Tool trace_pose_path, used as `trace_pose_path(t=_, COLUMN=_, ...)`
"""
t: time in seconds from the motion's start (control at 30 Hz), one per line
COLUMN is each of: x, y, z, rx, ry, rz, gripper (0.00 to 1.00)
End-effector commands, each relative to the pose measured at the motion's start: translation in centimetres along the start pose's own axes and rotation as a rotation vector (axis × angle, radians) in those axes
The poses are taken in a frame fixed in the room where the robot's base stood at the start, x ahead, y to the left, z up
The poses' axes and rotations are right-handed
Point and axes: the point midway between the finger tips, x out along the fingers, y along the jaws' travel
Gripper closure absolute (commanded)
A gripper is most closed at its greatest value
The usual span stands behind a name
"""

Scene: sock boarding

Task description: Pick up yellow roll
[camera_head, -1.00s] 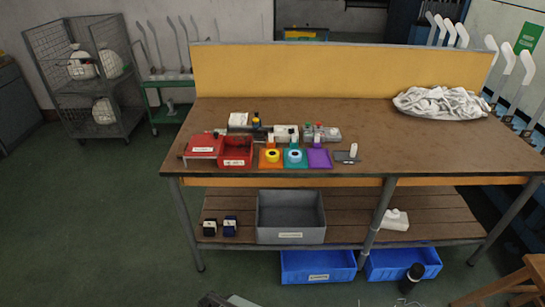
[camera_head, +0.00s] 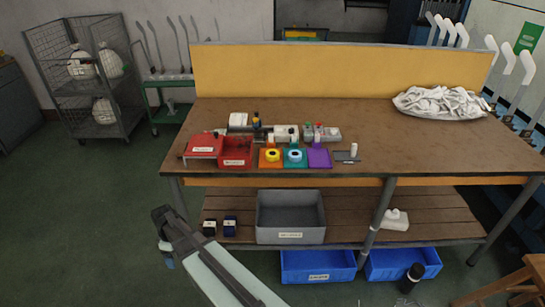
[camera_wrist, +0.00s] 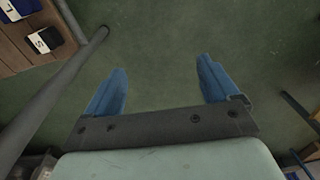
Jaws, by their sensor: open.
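The yellow roll (camera_head: 272,155) is a small ring lying on an orange square pad (camera_head: 263,164) near the front edge of the table, left of centre. My gripper shows in the wrist view (camera_wrist: 161,85) with two blue fingers wide apart, empty, over the green floor. In the head view my arm is low in front of the table, below and left of the roll, well apart from it.
A red bin (camera_head: 237,152) stands left of the orange pad, and a purple pad (camera_head: 319,158) lies to the right. White and grey items stand behind them. The table's right half (camera_head: 430,155) is mostly clear. A table leg (camera_wrist: 60,82) shows left of my gripper.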

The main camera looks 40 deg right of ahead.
Motion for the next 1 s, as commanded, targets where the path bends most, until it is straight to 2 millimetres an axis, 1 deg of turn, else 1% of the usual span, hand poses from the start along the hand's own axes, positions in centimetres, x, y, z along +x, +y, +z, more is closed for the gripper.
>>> trace_pose_path(t=0.03, x=-1.6, y=1.5, z=-1.4, rx=-0.03, ry=0.021, rz=0.019, gripper=0.12)
trace_pose_path(t=0.17, x=-5.7, y=4.2, z=-4.1, rx=-0.116, ry=0.067, rz=0.064, gripper=0.12)
trace_pose_path(t=0.2, x=-7.0, y=5.1, z=-4.8, rx=-0.143, ry=0.08, rz=0.078, gripper=0.12)
trace_pose_path(t=0.27, x=-9.0, y=6.3, z=-6.0, rx=-0.183, ry=0.099, rz=0.101, gripper=0.12)
trace_pose_path(t=0.3, x=-10.4, y=7.0, z=-6.7, rx=-0.209, ry=0.112, rz=0.117, gripper=0.12)
trace_pose_path(t=0.37, x=-12.6, y=8.2, z=-7.8, rx=-0.25, ry=0.129, rz=0.142, gripper=0.12)
trace_pose_path(t=0.4, x=-14.1, y=8.9, z=-8.5, rx=-0.276, ry=0.14, rz=0.159, gripper=0.12)
trace_pose_path(t=0.57, x=-20.2, y=11.6, z=-11.0, rx=-0.384, ry=0.179, rz=0.229, gripper=0.12)
trace_pose_path(t=0.6, x=-21.8, y=12.2, z=-11.5, rx=-0.41, ry=0.188, rz=0.247, gripper=0.12)
trace_pose_path(t=0.73, x=-26.7, y=14.1, z=-12.7, rx=-0.484, ry=0.208, rz=0.301, gripper=0.12)
trace_pose_path(t=0.83, x=-30.2, y=15.7, z=-12.9, rx=-0.53, ry=0.217, rz=0.337, gripper=0.12)
trace_pose_path(t=0.93, x=-33.6, y=17.6, z=-12.2, rx=-0.567, ry=0.217, rz=0.366, gripper=0.12)
trace_pose_path(t=0.97, x=-34.7, y=18.4, z=-11.6, rx=-0.575, ry=0.214, rz=0.372, gripper=0.12)
trace_pose_path(t=1.0, x=-35.9, y=19.6, z=-10.5, rx=-0.58, ry=0.207, rz=0.377, gripper=0.12)
